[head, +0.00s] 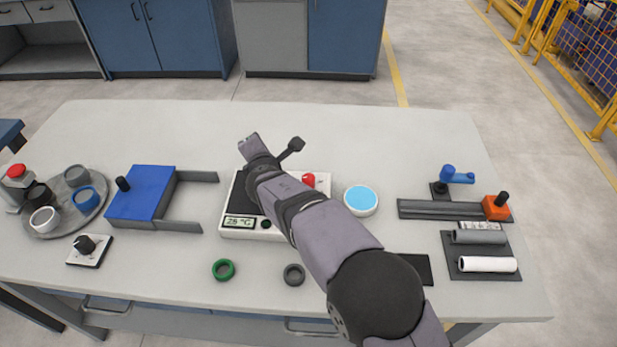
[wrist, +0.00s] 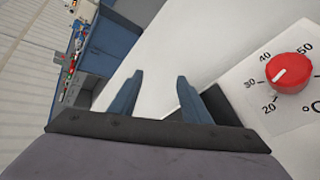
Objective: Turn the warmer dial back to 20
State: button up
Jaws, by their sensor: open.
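The warmer (head: 228,231) is a white box with a dark top plate at the middle of the table, partly hidden by my arm. Its display (head: 239,222) appears to read 28 °C. The red dial (head: 308,180) is on its right part. In the wrist view the dial (wrist: 290,72) is at the right, its white pointer between the 20 and 30 marks. My gripper (head: 270,147) is open and empty beyond the warmer's far edge. In the wrist view its fingertips (wrist: 160,82) are apart, left of the dial and not touching it.
A white dish with a blue top (head: 361,199) stands right of the warmer. A blue box (head: 142,193) is left of it. Green (head: 223,269) and dark (head: 294,274) rings lie in front. Pipes (head: 487,264) lie at the right. The far table strip is clear.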

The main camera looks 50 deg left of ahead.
jog(key=s+d+n+t+h, duration=0.1)
jog(key=d, duration=0.1)
jog(key=s+d+n+t+h, duration=0.1)
jog(key=d, duration=0.2)
jog(key=s+d+n+t+h, duration=0.1)
jog(key=d+t, duration=0.1)
jog(key=d, duration=0.1)
jog(key=shift+s+r, duration=0.3)
jog(key=shift+r, duration=0.1)
jog(key=n+t+h+b, duration=0.2)
jog(key=h, duration=0.1)
send_near(307, 178)
jog(key=w+a+f, duration=0.2)
jog(key=shift+w, duration=0.25)
jog(key=shift+d+r+t, duration=0.1)
jog(key=shift+d+t, duration=0.2)
jog(key=shift+d, duration=0.25)
jog(key=shift+p+x, duration=0.7)
jog(key=shift+x, duration=3.05)
jog(key=shift+c, duration=0.5)
jog(key=shift+w, duration=0.1)
jog(key=c, duration=0.9)
